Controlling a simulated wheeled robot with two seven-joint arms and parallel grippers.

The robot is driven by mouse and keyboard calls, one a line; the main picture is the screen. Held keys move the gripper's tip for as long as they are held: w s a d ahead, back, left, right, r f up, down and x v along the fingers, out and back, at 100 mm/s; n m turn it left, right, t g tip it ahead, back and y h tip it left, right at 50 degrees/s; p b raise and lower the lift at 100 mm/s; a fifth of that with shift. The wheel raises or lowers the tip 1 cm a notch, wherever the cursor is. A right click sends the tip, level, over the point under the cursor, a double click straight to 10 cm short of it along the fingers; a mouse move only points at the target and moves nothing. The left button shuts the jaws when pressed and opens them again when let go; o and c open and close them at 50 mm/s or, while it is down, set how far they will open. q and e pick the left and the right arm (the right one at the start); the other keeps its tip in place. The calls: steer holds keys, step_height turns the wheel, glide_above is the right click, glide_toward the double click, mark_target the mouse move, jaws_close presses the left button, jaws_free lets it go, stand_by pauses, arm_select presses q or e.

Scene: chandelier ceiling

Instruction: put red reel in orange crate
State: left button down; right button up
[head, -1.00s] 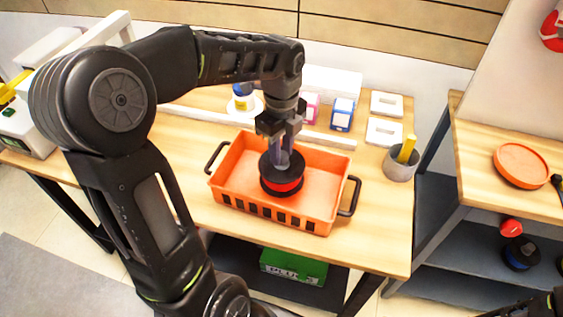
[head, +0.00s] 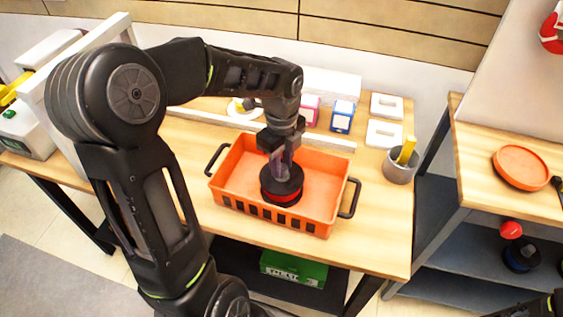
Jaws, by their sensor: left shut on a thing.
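The orange crate (head: 322,187) stands on the wooden table, with a black handle at each end. My left gripper (head: 281,166) reaches down over the crate and is shut on the top of the reel. Whether the reel rests on the crate floor is hard to tell, as the front wall hides its lowest part. My right gripper is not in view; only a dark arm part shows at the bottom right corner.
A grey cup (head: 400,166) with a yellow item stands right of the crate. Small boxes, including a blue one (head: 342,116), and white square frames (head: 385,133) lie behind it. A side table with an orange round tray (head: 521,167) is at the right. A green box (head: 293,268) sits below.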

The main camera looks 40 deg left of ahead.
arm_select(q)
steer(key=c, duration=1.1)
jaws_free()
steer(key=shift+f, duration=0.1)
steer(key=shift+c, duration=0.2)
step_height(320, 180, up, 12)
